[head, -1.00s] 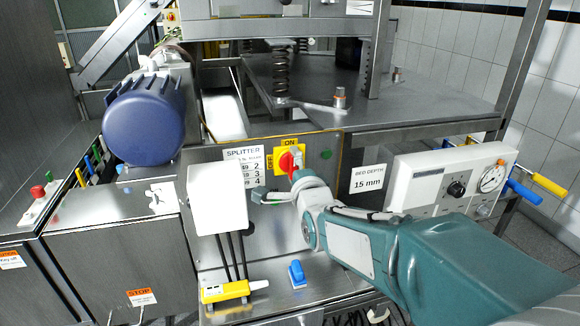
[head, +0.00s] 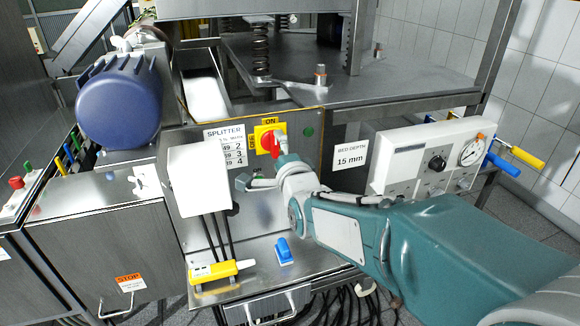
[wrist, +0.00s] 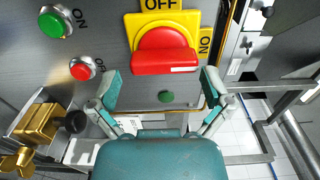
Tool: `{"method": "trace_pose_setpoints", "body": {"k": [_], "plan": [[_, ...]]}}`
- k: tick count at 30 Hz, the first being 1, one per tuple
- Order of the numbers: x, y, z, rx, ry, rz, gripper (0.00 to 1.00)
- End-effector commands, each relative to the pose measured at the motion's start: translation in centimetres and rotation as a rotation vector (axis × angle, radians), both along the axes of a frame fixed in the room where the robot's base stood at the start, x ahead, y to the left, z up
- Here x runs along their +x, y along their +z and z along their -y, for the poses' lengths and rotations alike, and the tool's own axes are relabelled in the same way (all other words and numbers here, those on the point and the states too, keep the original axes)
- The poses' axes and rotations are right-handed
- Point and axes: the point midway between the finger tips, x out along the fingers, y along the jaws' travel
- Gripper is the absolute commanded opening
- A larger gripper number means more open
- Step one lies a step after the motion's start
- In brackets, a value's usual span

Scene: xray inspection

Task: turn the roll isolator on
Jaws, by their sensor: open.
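A red rotary isolator knob (head: 268,142) sits on a yellow plate marked ON at the top and OFF at the left, on the steel panel. No roll label is readable on it. In the wrist view the red knob (wrist: 165,60) fills the upper middle, its handle bar lying across the picture with a white mark near its right end. There OFF is above and ON to the right. My gripper (head: 262,165) is open and empty in front of the knob. In the wrist view its two fingers (wrist: 162,92) stand apart, just below the knob's left and right sides.
A green disc (head: 308,132) is right of the knob. A white box (head: 198,178) stands close left of my gripper. A blue switch (head: 284,251) and a yellow pendant (head: 215,271) lie on the ledge below. The wrist view shows green (wrist: 56,22) and red (wrist: 82,68) buttons.

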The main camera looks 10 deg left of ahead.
Motion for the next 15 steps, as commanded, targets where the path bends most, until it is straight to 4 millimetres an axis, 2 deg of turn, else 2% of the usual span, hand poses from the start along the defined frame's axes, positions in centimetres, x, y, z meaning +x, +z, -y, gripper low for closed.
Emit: {"method": "trace_pose_setpoints", "body": {"k": [9, 15], "plan": [[-5.1, 0.0, 3.6, 0.003, -0.003, -0.002, 1.00], [-7.4, -0.1, 5.0, 0.001, -0.003, -0.004, 1.00]]}}
